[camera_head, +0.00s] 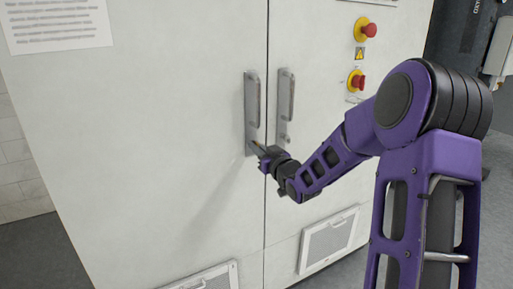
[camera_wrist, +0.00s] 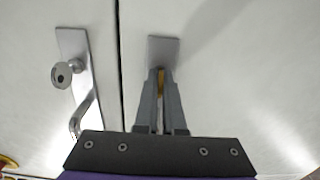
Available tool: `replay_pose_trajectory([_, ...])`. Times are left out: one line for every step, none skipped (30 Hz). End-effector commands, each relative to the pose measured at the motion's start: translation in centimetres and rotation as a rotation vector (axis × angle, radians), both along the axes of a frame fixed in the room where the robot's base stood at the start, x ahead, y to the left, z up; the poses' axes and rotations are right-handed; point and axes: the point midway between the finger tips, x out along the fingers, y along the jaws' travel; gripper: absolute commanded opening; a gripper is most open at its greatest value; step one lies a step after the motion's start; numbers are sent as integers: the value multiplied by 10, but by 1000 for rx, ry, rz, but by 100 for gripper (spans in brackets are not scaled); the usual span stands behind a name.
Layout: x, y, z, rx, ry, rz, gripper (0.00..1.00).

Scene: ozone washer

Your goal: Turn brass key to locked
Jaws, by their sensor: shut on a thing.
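My gripper (camera_head: 262,152) is at the lower end of the left door's handle plate (camera_head: 251,100) on the white cabinet. In the wrist view my gripper (camera_wrist: 160,75) has its two grey fingers closed around the brass key (camera_wrist: 160,83). Only a narrow yellow strip of the key shows between the fingers. Its head and the lock behind it are mostly hidden, so I cannot tell its turn angle. The end of the handle plate (camera_wrist: 164,48) shows just beyond the fingertips.
The right door's handle (camera_head: 286,95) is close by; its round lock (camera_wrist: 62,75) shows in the wrist view with no key in it. Two red buttons (camera_head: 369,30) (camera_head: 357,82) are on the right door. Vent panels (camera_head: 328,241) are low on the doors.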

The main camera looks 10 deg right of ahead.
Motion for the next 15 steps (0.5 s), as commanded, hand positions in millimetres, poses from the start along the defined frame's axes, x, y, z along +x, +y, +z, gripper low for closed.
replay_pose_trajectory([0,0,0,-1,0,0,0])
replay_pose_trajectory([0,0,0,-1,0,0,10])
replay_pose_trajectory([0,0,0,-1,0,0,17])
replay_pose_trajectory([0,0,0,-1,0,0,23])
replay_pose_trajectory([0,0,0,-1,0,0,28])
replay_pose_trajectory([0,0,0,0,0,0,35])
replay_pose_trajectory([0,0,0,0,0,0,36])
replay_pose_trajectory([0,0,0,0,0,0,36])
replay_pose_trajectory([0,0,0,0,0,0,36])
replay_pose_trajectory([0,0,0,0,0,0,36])
replay_pose_trajectory([0,0,0,0,0,0,36])
replay_pose_trajectory([0,0,0,0,0,0,36])
replay_pose_trajectory([0,0,0,1,0,0,36])
replay_pose_trajectory([0,0,0,1,0,0,36])
replay_pose_trajectory([-1,0,0,1,0,0,36])
